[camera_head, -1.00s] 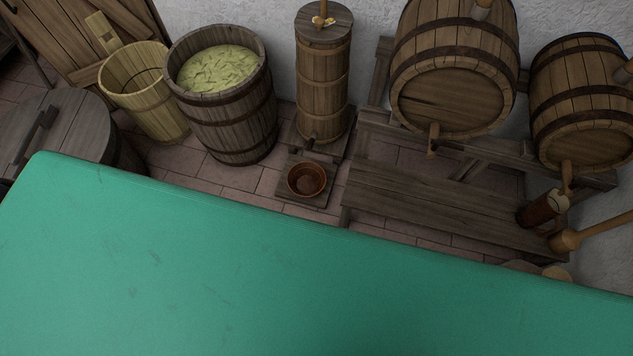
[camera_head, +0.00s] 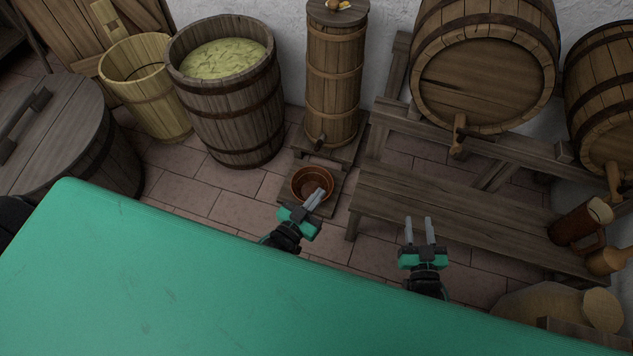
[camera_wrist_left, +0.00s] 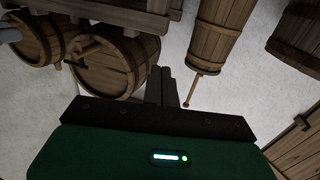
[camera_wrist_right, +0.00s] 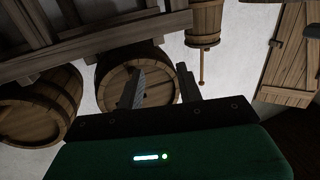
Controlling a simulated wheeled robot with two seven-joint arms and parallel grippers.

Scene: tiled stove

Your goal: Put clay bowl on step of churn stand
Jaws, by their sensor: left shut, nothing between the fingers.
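The reddish-brown clay bowl (camera_head: 302,180) is upright on the low wooden step (camera_head: 335,200) of the churn stand, in front of the tall churn (camera_head: 335,85). My left gripper (camera_head: 318,195) is shut and empty. Its fingertips overlap the bowl's near right side in the head view; I cannot tell whether they touch it or are above it. My right gripper (camera_head: 418,219) is open and empty, with its fingers apart, right of the step and in front of the bench. The left wrist view shows the churn (camera_wrist_left: 218,35) but not the bowl.
A tub of cabbage (camera_head: 228,110) and a pale bucket (camera_head: 150,95) stand left of the churn. A low bench (camera_head: 450,215) and large barrel (camera_head: 485,75) are to the right. A tankard (camera_head: 580,222) stands at the bench's right end. Tiled floor (camera_head: 235,208) is clear left of the step.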

